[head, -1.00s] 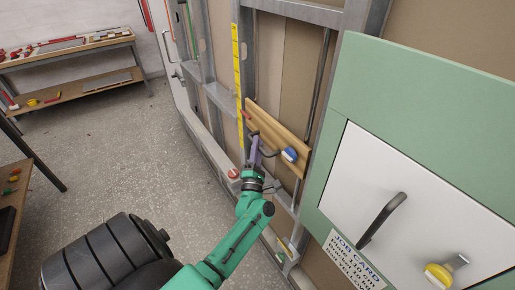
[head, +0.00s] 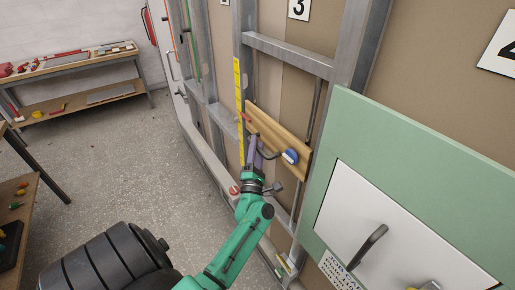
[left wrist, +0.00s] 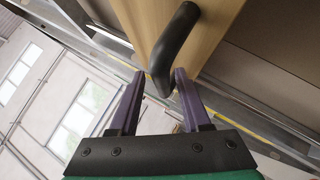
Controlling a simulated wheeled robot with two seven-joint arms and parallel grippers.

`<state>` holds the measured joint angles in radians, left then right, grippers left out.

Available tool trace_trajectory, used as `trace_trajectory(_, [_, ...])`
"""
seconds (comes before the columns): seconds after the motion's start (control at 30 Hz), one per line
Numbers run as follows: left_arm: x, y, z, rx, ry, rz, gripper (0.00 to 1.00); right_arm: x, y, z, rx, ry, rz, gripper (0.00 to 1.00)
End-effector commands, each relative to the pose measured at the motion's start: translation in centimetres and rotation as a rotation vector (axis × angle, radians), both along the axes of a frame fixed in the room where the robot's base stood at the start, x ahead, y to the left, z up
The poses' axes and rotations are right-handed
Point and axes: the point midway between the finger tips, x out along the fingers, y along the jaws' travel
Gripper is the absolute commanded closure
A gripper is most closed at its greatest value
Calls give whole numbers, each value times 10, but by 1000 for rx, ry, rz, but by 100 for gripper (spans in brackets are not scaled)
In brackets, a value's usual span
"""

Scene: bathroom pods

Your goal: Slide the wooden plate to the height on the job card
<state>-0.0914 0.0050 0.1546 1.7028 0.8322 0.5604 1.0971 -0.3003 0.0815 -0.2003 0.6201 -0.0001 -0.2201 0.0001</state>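The wooden plate (head: 293,142) sits across the metal wall frame, tilted in the picture, with a dark bar handle (head: 268,154) and a blue knob (head: 290,156) on its face. A small red pointer (head: 246,116) is at its left end, beside the yellow scale strip (head: 238,95); its marks are too small to read. My left gripper (head: 255,150) is at the handle. In the left wrist view, my left gripper (left wrist: 159,75) has its fingers apart, either side of the black handle (left wrist: 172,45), with gaps showing. The job card (head: 338,274) is partly cut off. My right gripper is out of view.
A green panel (head: 400,135) with a white door (head: 365,220) and dark handle stands at the right. Metal studs and a rail (head: 287,55) frame the plate. A workbench (head: 75,62) is at the back left. The floor (head: 120,150) between is clear.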

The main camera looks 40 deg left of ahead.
Motion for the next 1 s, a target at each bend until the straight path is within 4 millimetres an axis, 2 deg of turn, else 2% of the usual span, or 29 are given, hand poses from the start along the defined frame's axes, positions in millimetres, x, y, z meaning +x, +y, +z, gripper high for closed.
trace_trajectory(0.27, [0,-1,-3,-4,6,-2,50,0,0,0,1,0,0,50])
trace_trajectory(0.43, [-9,-8,-11,-5,7,-3,50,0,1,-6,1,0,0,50])
trace_trajectory(0.57, [-30,-20,-25,-7,9,-3,50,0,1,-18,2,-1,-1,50])
trace_trajectory(0.8, [-81,-54,-52,-6,8,-2,50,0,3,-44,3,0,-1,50])
trace_trajectory(1.0, [-108,-72,-61,-3,5,-2,50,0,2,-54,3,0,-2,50])
